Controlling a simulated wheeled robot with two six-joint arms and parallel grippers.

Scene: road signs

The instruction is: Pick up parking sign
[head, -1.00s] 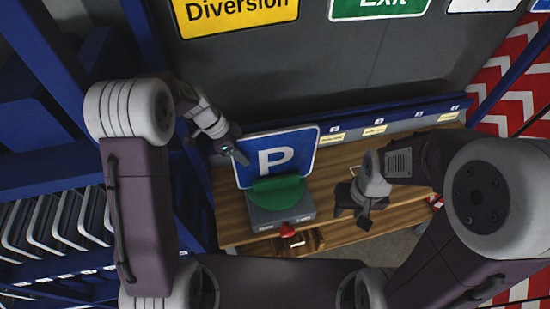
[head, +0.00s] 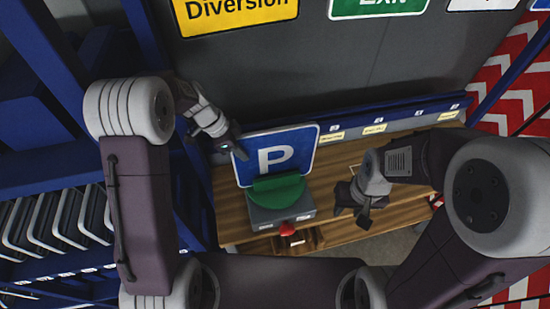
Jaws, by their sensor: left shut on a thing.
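The parking sign (head: 300,150), a blue square with a white P and white border, stands slightly tilted behind a green holder (head: 278,190) on a grey box (head: 282,212) on the wooden bench. My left gripper (head: 241,152) is at the sign's upper left edge and is shut on that edge; its fingertips are small in the picture. My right gripper (head: 352,212) is to the right of the grey box, above the bench, apart from the sign. Its fingers point down and left and look spread, with nothing seen between them.
The wooden bench (head: 232,215) has free room to the right of the box. A blue rail with small labels (head: 374,129) runs behind it. A blue rack (head: 60,265) is at left.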

